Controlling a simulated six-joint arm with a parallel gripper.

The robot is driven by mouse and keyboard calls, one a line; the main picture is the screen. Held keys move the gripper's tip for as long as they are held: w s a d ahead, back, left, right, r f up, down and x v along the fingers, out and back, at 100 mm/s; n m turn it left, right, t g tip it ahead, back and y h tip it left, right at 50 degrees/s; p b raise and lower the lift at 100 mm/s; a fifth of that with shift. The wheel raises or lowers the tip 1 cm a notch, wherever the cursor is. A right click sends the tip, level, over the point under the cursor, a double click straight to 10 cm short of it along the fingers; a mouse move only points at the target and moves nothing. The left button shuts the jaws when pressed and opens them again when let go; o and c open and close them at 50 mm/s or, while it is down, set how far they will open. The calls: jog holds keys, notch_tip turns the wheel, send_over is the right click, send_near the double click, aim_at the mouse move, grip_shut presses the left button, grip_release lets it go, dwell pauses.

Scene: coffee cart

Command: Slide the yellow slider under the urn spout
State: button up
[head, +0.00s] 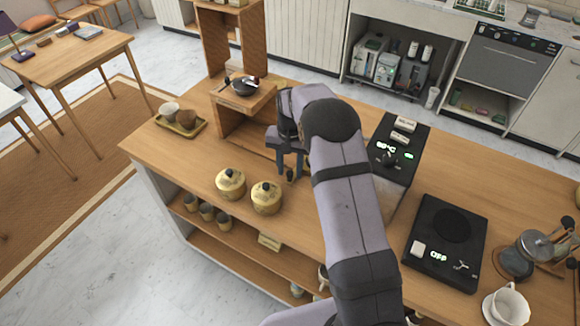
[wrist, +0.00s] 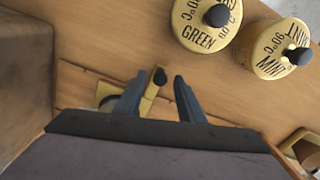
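In the wrist view, a small yellow piece with a black knob, which looks like the yellow slider (wrist: 149,99), lies on the wooden counter beside a thin groove. My gripper (wrist: 159,80) is open, with one finger on each side of the black knob. I cannot tell whether the fingers touch it. A yellow rounded part shows partly behind the left finger. In the head view my gripper (head: 290,172) points down at the counter near the wooden stand, and my arm hides much of the area behind it. I cannot make out the urn spout in either view.
Two yellow canisters (head: 230,183) (head: 266,197) stand close to my gripper. The wooden stand (head: 226,122) holds a dark bowl. A tray (head: 170,130) with cups is at left. A black control panel (head: 410,165) and a black hot plate (head: 462,262) are at right.

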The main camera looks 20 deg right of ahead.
jog(key=shift+f, duration=0.25)
grip_shut()
jog(key=s+d, duration=0.6)
jog(key=shift+s+d+b, duration=0.2)
jog(key=shift+d+b, duration=0.05)
jog(key=shift+b, duration=0.1)
grip_release()
jog(key=shift+s+d, duration=0.15)
jog(key=shift+r, duration=0.1)
notch_tip(320, 180, up, 7)
jog(key=b, duration=0.2)
